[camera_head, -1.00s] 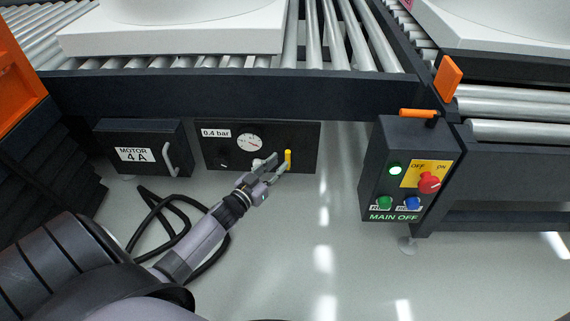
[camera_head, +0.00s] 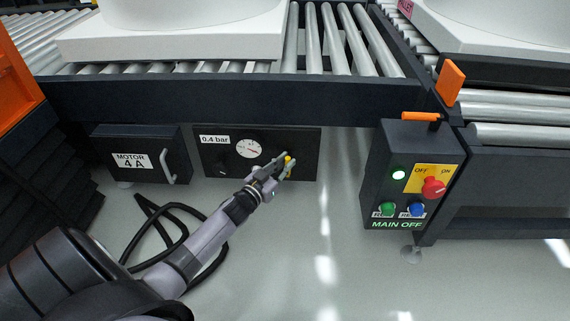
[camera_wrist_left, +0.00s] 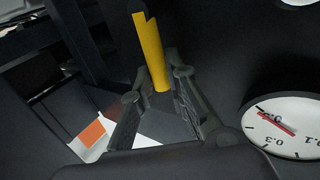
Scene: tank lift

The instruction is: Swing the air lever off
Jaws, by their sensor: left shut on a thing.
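The yellow air lever (camera_head: 288,160) is on the right part of the dark air panel (camera_head: 308,145), which has a round gauge (camera_head: 249,149) and a "0.4 bar" label. My left gripper (camera_head: 286,167) is at the lever, with its fingers on either side and shut on it. The fingers hide part of the lever in the head view. In the left wrist view the yellow lever (camera_wrist_left: 151,50) stands between the fingers, its lower end near them. The gauge face (camera_wrist_left: 288,125) shows at right there, with a red needle. My right gripper is not in view.
A motor box (camera_head: 128,142) labelled "4 A" with a handle is left of the panel. A control box (camera_head: 383,165) reading "MAIN OFF" stands to the right. The conveyor frame (camera_head: 230,98) runs above. A black cable lies on the floor, which is otherwise clear.

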